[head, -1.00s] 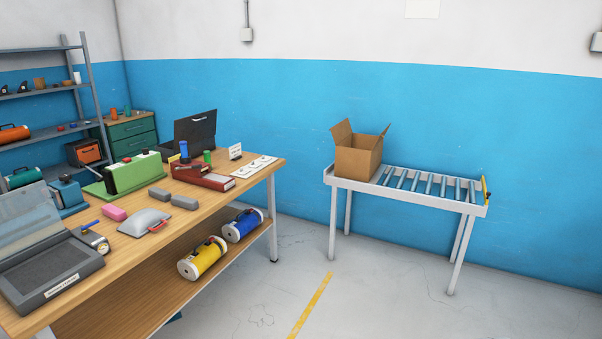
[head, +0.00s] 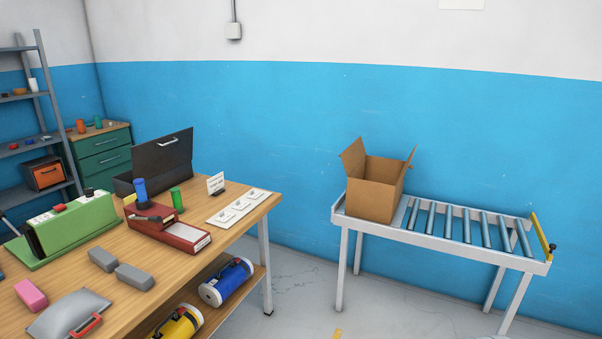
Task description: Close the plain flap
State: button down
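An open cardboard box (head: 372,196) stands at the left end of a roller conveyor table (head: 345,222) in the head view. One flap (head: 353,158) sticks up at its left side and another, narrower flap (head: 411,157) sticks up at its right. I cannot tell from here which flap is the plain one, as no markings are legible. The inside of the box is mostly hidden. My gripper is not in view.
A wooden workbench (head: 250,212) fills the lower left, with a black open case (head: 155,165), a red box (head: 180,234) and a green device (head: 72,227) on it. Floor (head: 300,275) is free between bench and conveyor. A yellow stop (head: 541,236) is at the conveyor's right end.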

aim_at(351, 157)
jog(key=i, duration=1.65)
jog(key=i+z, duration=0.1)
jog(key=i, duration=0.7)
jog(key=i+j, duration=0.15)
jog(key=i, duration=0.65)
jog(key=i+z, duration=0.25)
